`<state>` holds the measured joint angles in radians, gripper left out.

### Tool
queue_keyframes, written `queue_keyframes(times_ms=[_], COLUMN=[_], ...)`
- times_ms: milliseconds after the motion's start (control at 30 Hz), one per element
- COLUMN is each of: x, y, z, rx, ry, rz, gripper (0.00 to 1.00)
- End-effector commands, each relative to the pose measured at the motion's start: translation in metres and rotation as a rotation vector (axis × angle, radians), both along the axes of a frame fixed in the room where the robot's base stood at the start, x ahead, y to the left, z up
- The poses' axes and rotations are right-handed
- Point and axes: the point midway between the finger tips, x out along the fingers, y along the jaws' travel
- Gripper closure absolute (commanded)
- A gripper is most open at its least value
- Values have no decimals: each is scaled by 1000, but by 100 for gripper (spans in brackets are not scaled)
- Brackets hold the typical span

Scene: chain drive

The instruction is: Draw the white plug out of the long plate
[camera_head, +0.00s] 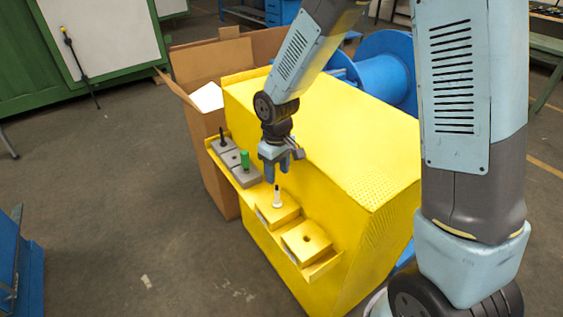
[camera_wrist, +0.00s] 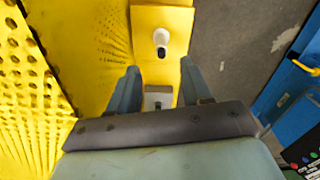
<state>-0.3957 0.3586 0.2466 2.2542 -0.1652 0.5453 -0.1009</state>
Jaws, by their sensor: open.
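The white plug (camera_head: 277,196) stands upright in a yellow plate (camera_head: 288,215) on the ledge of a yellow housing. The wrist view shows the plug (camera_wrist: 161,37) from above, with a dark spot at its lower side, just beyond my fingertips and midway between their lines. My gripper (camera_head: 276,175) is open and points down above the plug in the head view. In the wrist view its fingers (camera_wrist: 160,72) stand apart on either side. A pale patch with a dark spot shows lower between them; I cannot tell what it is. No contact with the plug shows.
A yellow plate with an empty hole (camera_head: 307,239) sits at the ledge's near end. Grey plates with a green peg (camera_head: 244,159) and a black peg (camera_head: 222,136) sit at its far end. The yellow housing (camera_head: 340,140) rises beside the ledge. A cardboard box (camera_head: 215,150) stands behind.

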Motion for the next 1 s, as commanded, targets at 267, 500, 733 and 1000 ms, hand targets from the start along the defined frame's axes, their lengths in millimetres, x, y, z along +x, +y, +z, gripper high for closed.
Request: queue_keyframes(times_ms=[267,500,733,1000], x=[-2,-2,-2,-1], y=[2,2,2,2], z=[-45,-81,-103,-110], rx=[-2,-2,-2,-1], ry=[3,3,1,-1], rz=[4,4,3,3], gripper=[52,52,52,52])
